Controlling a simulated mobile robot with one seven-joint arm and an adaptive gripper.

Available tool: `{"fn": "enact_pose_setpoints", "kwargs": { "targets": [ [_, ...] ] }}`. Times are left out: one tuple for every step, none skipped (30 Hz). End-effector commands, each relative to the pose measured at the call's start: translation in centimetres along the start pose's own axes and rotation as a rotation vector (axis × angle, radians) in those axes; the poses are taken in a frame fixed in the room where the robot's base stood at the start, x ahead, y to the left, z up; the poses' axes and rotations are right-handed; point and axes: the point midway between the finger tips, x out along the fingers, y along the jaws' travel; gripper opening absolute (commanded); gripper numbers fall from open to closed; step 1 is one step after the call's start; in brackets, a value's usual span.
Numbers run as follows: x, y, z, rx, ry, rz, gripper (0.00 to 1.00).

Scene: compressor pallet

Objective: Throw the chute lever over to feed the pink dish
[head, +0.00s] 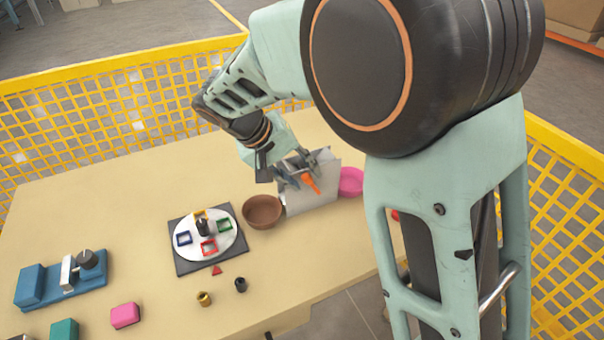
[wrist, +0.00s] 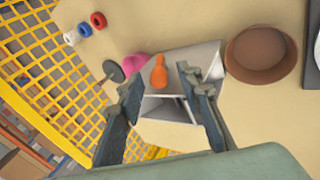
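The chute is a grey metal box (head: 322,190) on the table, with an orange lever (head: 310,183) on its near face. The lever also shows in the wrist view (wrist: 159,74), between and just beyond my fingertips. The pink dish (head: 351,181) stands at the chute's right side in the head view, partly hidden by my arm; a bit of it shows in the wrist view (wrist: 134,64). A brown bowl (head: 262,211) stands at the chute's left. My gripper (wrist: 158,82) is open, its fingers on either side of the lever. I cannot tell whether either finger touches it.
A round dial plate with coloured frames (head: 188,240) lies left of the brown bowl. A blue device (head: 62,280) and coloured blocks (head: 125,315) lie at the front left. Yellow mesh fencing (head: 120,100) borders the table. The table's back left is clear.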

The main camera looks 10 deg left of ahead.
Motion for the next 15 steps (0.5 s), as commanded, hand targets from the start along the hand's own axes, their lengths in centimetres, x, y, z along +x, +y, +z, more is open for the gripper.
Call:
{"fn": "enact_pose_setpoints", "kwargs": {
  "targets": [
    [0.0, 0.0, 0.0, 0.0, 0.0, 0.0, 0.33],
    [-0.1, 0.0, 0.0, 0.0, 0.0, 0.0, 0.33],
    [-0.2, 0.0, 0.0, 0.0, 0.0, 0.0, 0.33],
    [-0.4, 0.0, 0.0, 0.001, 0.001, 0.0, 0.33],
    [-0.6, 0.0, -0.1, 0.001, 0.002, 0.0, 0.33],
    [-1.1, 0.0, -0.1, 0.001, 0.003, -0.001, 0.33],
    [-1.5, 0.0, -0.1, 0.0, 0.003, -0.001, 0.33],
    [-2.0, -0.1, -0.1, 0.0, 0.003, -0.001, 0.33],
    [-2.8, -0.1, -0.1, 0.001, 0.004, -0.003, 0.33],
    [-3.4, -0.1, -0.1, 0.001, 0.004, -0.002, 0.33],
    [-4.1, -0.1, -0.1, 0.001, 0.005, -0.003, 0.33],
    [-5.0, 0.0, -0.1, 0.001, 0.005, -0.002, 0.33],
    [-5.7, -0.1, -0.1, 0.0, 0.005, -0.002, 0.33],
    [-6.3, -0.1, -0.1, 0.0, 0.004, -0.001, 0.33],
    [-7.2, -0.1, -0.1, 0.0, 0.004, -0.002, 0.33]
  ]
}}
